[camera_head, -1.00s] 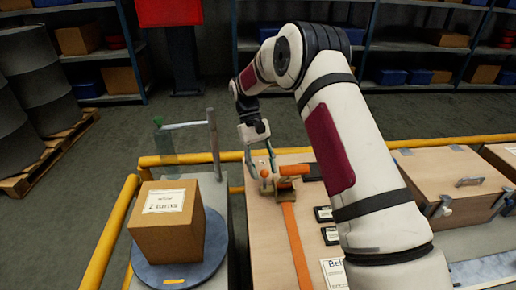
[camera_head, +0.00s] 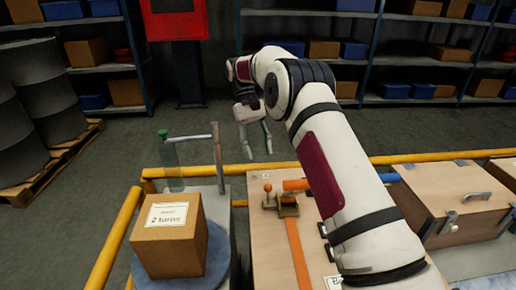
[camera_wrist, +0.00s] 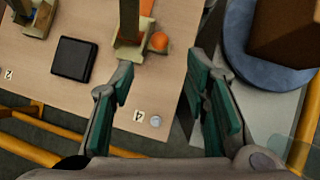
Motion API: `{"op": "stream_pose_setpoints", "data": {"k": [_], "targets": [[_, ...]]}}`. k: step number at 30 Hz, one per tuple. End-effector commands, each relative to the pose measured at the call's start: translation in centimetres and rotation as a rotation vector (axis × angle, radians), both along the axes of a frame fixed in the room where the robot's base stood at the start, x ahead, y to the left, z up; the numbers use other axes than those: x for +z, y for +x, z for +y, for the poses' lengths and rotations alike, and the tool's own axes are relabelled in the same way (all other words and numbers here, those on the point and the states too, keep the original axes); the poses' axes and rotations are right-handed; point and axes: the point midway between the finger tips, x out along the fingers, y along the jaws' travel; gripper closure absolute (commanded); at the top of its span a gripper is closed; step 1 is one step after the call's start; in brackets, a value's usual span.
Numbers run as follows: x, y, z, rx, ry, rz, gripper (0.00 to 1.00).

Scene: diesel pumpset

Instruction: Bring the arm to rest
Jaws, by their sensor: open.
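My gripper (camera_head: 258,141) is raised over the far edge of the wooden bench (camera_head: 265,235), near the yellow rail. Its two green-padded fingers are spread apart, and in the wrist view (camera_wrist: 165,95) nothing is between them. The gripper is clear of the brass fixture (camera_head: 284,204) with its orange knob, which sits on the bench. My arm reaches out from the lower right and hides part of the bench.
A cardboard box (camera_head: 168,245) labelled "2 turns" sits on a round blue-grey turntable (camera_head: 216,255) at left. A green bottle (camera_head: 165,150) and a post stand behind it. A wooden case (camera_head: 450,190) is at right. Yellow rails (camera_head: 390,160) edge the bench; open floor lies beyond.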

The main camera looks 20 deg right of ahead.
Motion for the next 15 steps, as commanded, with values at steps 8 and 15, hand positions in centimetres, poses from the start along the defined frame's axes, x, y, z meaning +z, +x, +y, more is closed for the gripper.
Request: {"op": "stream_pose_setpoints", "data": {"k": [8, 15], "targets": [[2.1, -0.6, 0.0, 0.004, -0.001, -0.027, 0.58], [9.3, -4.5, 0.0, 0.016, -0.005, -0.127, 0.58]]}}
